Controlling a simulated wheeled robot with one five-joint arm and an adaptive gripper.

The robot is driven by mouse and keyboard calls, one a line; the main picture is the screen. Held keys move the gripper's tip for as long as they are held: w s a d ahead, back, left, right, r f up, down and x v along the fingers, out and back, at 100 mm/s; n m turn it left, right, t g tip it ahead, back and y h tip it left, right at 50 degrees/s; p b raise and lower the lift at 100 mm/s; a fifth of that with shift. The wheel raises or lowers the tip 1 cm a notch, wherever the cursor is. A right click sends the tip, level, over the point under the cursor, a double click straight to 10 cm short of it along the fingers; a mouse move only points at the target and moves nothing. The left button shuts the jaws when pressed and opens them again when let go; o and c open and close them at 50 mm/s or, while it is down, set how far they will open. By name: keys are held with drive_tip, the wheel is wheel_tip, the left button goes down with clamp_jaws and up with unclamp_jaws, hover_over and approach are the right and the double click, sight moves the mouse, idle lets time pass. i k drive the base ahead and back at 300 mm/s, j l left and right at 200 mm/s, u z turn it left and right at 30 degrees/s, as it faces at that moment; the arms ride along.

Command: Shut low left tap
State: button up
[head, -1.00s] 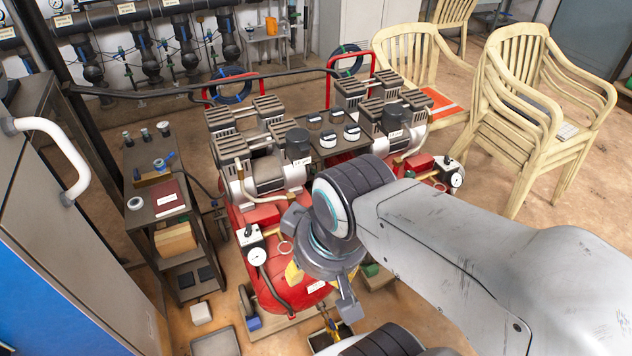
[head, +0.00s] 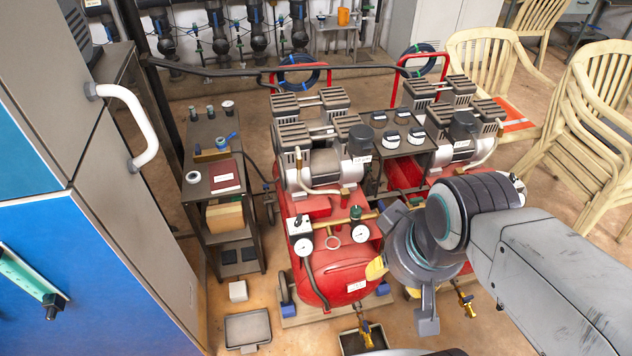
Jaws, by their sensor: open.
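A brass tap (head: 366,335) with a yellowish handle hangs low in front of the red compressor tank (head: 335,275), over a dark tray (head: 352,342) on the floor. It is the left one of two low brass taps; the other tap (head: 466,303) is farther right. My gripper (head: 394,281) is in front of the tank's right end, above and to the right of the left tap and apart from it in the picture. Its yellow fingertips point down and left. It is open and looks empty. My wrist hides part of the tank.
A grey cabinet with a white handle (head: 135,125) stands close at left. A shelf trolley (head: 215,190) stands left of the compressor. A shallow grey tray (head: 247,328) lies on the floor. Cream plastic chairs (head: 590,140) stand at right.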

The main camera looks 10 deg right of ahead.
sight(365, 327)
drive_tip(key=k+j, duration=0.15)
drive_tip(key=k, duration=0.3)
drive_tip(key=k+j, duration=0.2)
drive_tip(key=k, duration=0.25)
drive_tip(key=k+j, duration=0.15)
drive_tip(key=k, duration=0.25)
drive_tip(key=k+j, duration=0.15)
drive_tip(key=k, duration=0.3)
